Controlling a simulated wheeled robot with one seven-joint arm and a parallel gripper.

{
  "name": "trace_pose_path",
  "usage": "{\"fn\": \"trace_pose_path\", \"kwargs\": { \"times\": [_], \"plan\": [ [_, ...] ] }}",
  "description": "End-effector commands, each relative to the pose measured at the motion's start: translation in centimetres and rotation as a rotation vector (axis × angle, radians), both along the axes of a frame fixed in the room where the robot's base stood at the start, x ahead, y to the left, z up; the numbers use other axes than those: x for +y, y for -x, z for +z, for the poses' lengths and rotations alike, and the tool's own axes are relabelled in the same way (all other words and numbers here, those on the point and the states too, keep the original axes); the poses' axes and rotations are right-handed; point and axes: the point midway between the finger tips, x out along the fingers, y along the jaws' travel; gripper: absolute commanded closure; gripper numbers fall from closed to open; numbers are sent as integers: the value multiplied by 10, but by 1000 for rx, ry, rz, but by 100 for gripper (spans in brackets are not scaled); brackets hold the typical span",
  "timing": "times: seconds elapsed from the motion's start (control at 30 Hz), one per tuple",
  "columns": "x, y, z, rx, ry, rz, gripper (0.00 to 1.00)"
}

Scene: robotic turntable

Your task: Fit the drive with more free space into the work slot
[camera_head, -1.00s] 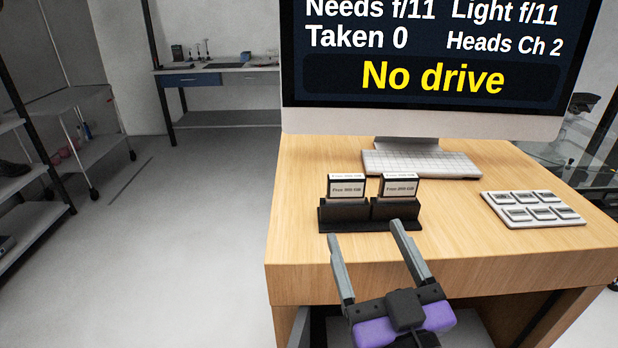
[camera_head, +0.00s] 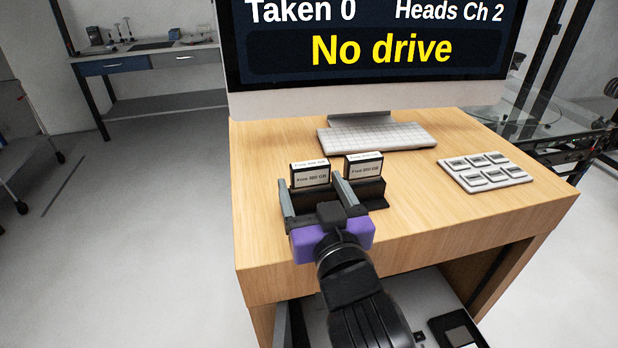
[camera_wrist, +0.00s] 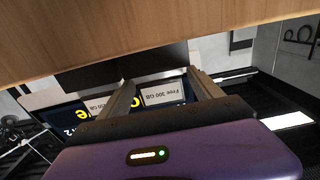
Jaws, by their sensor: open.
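Two drives with white labels stand in a black holder (camera_head: 374,193) on the wooden desk. The left drive (camera_head: 311,177) seems to read Free 300 GB; its label also shows in the wrist view (camera_wrist: 163,94). The right drive (camera_head: 364,169) seems to read Free 200 GB, with small print; in the wrist view its label (camera_wrist: 97,105) is partly hidden by a finger. My gripper (camera_head: 312,182) is open, its fingers on either side of the left drive in the head view. I cannot tell whether they touch it. I cannot make out the work slot for certain.
The monitor (camera_head: 370,50) reads "No drive" in yellow and "Taken 0". A keyboard (camera_head: 376,137) lies before it. A pale tray of several small cards (camera_head: 486,172) lies at the right. A dark-framed item (camera_head: 455,331) is below the desk top. The desk's right front is clear.

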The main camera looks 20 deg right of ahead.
Motion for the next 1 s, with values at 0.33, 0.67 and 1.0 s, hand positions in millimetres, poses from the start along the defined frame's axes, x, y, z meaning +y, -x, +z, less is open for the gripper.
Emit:
{"fn": "trace_pose_path", "kwargs": {
  "times": [0.33, 0.67, 1.0],
  "plan": [
    [-9, -43, 2, -1, 1, -2, 25],
    [-10, -46, 0, -1, 0, 0, 33],
    [-10, -46, 1, -2, 0, 0, 81]
  ]
}}
